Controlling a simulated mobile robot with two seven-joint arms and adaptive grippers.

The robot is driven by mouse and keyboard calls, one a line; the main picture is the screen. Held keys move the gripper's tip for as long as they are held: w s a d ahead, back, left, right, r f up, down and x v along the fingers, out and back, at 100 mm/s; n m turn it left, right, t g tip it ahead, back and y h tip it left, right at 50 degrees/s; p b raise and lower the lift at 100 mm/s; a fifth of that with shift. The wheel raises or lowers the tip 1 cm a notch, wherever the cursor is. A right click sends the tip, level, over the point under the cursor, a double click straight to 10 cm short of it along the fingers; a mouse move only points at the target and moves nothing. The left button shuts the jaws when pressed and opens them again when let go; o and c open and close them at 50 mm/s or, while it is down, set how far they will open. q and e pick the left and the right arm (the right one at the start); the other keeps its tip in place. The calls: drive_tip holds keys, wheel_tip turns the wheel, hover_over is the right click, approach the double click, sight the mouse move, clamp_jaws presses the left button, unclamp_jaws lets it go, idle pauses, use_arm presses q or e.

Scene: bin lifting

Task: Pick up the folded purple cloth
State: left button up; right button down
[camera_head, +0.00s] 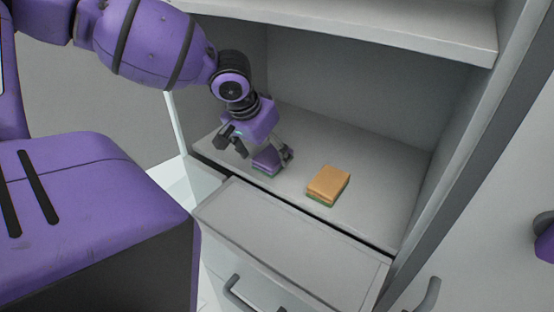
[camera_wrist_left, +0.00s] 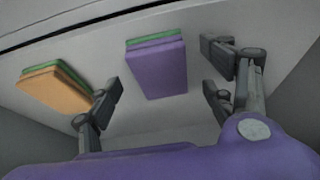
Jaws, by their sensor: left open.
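The folded purple cloth (camera_head: 266,162) lies on the shelf floor of the grey cabinet, with a green layer showing along its bottom edge. In the left wrist view the purple cloth (camera_wrist_left: 157,70) lies ahead, between the lines of the fingers. My left gripper (camera_head: 258,149) is open over the cloth in the head view and partly hides it. The left gripper's fingers (camera_wrist_left: 163,88) are spread apart in the wrist view with nothing gripped. Whether a finger touches the cloth I cannot tell. My right gripper's fingers are not visible.
A folded orange cloth (camera_head: 328,183) with a green layer beneath lies to the right of the purple one; it also shows in the left wrist view (camera_wrist_left: 56,90). An upper shelf (camera_head: 370,28) overhangs the compartment. The shelf's right side is clear.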

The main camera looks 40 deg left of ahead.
use_arm(q)
drive_tip(key=shift+x, duration=0.9)
drive_tip(key=shift+f, duration=0.15)
drive_tip(key=c, duration=1.2)
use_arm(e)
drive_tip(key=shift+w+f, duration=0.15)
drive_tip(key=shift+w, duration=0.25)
